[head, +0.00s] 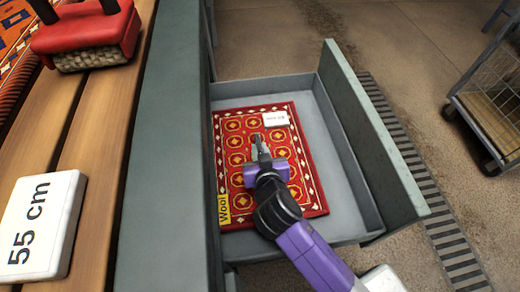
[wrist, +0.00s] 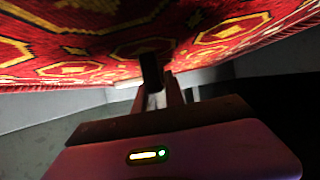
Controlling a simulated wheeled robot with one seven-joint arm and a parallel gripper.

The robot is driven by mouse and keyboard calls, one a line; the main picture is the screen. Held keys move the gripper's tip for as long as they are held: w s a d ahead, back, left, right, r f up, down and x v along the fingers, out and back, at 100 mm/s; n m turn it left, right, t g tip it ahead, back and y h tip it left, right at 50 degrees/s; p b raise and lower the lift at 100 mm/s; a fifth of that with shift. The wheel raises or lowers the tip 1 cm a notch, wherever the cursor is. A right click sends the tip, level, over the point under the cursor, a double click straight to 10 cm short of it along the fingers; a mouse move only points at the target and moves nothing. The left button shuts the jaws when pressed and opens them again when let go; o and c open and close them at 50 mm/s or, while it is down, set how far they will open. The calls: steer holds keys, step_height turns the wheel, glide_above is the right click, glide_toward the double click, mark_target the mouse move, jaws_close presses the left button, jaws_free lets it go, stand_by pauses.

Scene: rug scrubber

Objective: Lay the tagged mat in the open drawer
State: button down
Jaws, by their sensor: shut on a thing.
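The tagged mat (head: 307,193) is a red rug with yellow octagons and a pale patterned border. It carries a white tag (head: 275,118) at its upper right and a yellow "Wool" label (head: 224,209) at its lower left. It is over the floor of the grey open drawer (head: 340,180), against the left side. My gripper (head: 256,142) is shut on the mat near its middle. In the wrist view the mat (wrist: 210,35) spreads above my gripper (wrist: 152,85), with grey drawer surfaces behind. I cannot tell whether the mat touches the drawer floor.
A wooden bench top (head: 85,150) lies left of the drawer, with a white "55 cm" block (head: 40,225) and a red scrubbing brush (head: 88,38). The drawer's front panel (head: 370,140) stands at right. A wire cart (head: 490,100) stands on the floor beyond. The drawer's right strip is bare.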

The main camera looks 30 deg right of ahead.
steer(key=shift+f, duration=0.15)
steer(key=c, duration=1.8)
jaws_free()
steer(key=shift+f, duration=0.1)
steer(key=o, duration=0.4)
steer(key=shift+r, duration=0.3)
steer(key=p+v, duration=0.4)
steer(key=v, duration=0.8)
steer(key=shift+r, duration=0.25)
